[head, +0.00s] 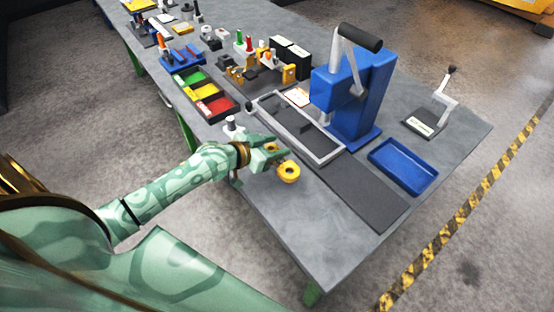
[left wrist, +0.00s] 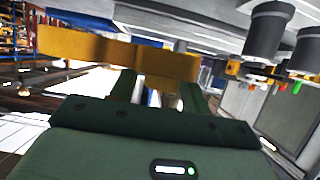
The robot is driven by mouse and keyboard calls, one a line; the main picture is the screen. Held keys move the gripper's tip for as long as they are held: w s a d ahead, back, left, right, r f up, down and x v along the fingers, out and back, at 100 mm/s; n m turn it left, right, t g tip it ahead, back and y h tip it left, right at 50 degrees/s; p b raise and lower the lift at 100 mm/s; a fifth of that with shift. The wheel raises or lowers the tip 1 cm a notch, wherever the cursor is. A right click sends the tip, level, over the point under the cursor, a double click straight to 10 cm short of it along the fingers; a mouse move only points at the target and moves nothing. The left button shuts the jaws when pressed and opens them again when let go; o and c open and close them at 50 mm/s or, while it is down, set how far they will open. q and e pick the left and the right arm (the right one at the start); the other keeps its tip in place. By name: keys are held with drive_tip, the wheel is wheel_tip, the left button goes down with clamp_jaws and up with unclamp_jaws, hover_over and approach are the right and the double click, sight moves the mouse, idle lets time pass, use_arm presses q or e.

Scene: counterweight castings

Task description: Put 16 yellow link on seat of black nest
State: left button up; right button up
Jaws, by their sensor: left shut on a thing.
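My left gripper (head: 274,154) is shut on a yellow link (head: 288,172), whose ringed end shows past the fingers over the near part of the grey bench. In the left wrist view the same yellow link (left wrist: 120,52) lies crosswise at the tips of the left gripper (left wrist: 155,88). I cannot tell from the head view how high it is above the bench. Several dark fixtures stand on the bench, among them black blocks (head: 290,56); I cannot tell which is the black nest. No number on the link is readable. My right gripper is not in view.
A blue press (head: 357,98) with a lever stands right of a grey-framed tray (head: 328,160). A dark mat (head: 362,194) and a blue tray (head: 402,165) lie in front. Coloured bins (head: 206,92) are left of the press. The bench's near corner is clear.

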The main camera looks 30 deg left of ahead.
sight(275, 170)
use_arm(q)
wheel_tip(275, 170, down, 7)
drive_tip(key=b, duration=0.3)
drive_tip(key=shift+f, duration=0.15)
drive_tip(key=shift+f, duration=0.15)
drive_tip(key=o, duration=1.4)
drive_tip(key=shift+f+b, duration=0.15)
drive_tip(key=shift+b, duration=0.15)
